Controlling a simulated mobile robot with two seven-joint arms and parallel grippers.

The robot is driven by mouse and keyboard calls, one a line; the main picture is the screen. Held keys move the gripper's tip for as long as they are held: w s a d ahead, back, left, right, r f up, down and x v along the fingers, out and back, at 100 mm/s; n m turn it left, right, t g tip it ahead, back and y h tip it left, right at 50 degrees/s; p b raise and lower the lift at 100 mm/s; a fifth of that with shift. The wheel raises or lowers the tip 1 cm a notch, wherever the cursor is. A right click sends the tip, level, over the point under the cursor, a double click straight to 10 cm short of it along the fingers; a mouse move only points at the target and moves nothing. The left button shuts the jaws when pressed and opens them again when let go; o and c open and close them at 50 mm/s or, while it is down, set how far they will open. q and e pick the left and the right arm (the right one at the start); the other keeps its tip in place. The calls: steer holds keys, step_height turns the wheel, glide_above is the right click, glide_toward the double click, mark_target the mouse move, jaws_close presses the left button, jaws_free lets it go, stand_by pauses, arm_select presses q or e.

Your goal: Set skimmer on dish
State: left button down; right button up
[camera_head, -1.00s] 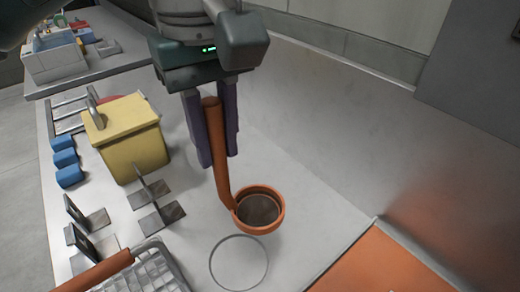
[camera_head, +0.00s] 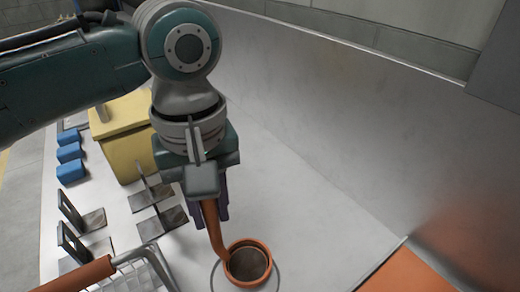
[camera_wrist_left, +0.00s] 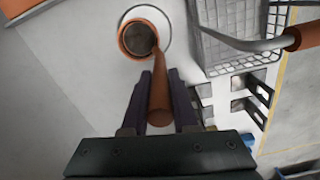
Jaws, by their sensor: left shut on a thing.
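The skimmer is an orange ladle-like tool with a long handle and a round cup (camera_head: 248,264) with a dark inside. My left gripper (camera_head: 220,212) is shut on its handle, which stands steeply with the cup at the bottom. The dish is a pale round disc with a thin rim (camera_head: 277,281), mostly hidden under the cup. In the left wrist view the skimmer's cup (camera_wrist_left: 137,38) overlaps the dish (camera_wrist_left: 152,6), lying toward its lower left. I cannot tell whether the cup touches the dish. My right gripper is not in view.
A wire basket (camera_head: 152,272) with an orange handle (camera_head: 78,274) stands left of the dish. Metal brackets (camera_head: 160,222), a yellow box (camera_head: 125,135) and blue blocks (camera_head: 70,172) are farther left. An orange surface (camera_head: 410,272) is at right. The counter between is clear.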

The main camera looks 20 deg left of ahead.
mark_target(213, 227)
arm_select(q)
steer(key=shift+f+b, duration=0.3)
steer(key=shift+f, duration=1.8)
steer(key=c, duration=0.7)
jaws_free()
step_height(213, 227, up, 12)
steer(key=shift+r+p, duration=0.15)
steer(key=shift+p, duration=0.7)
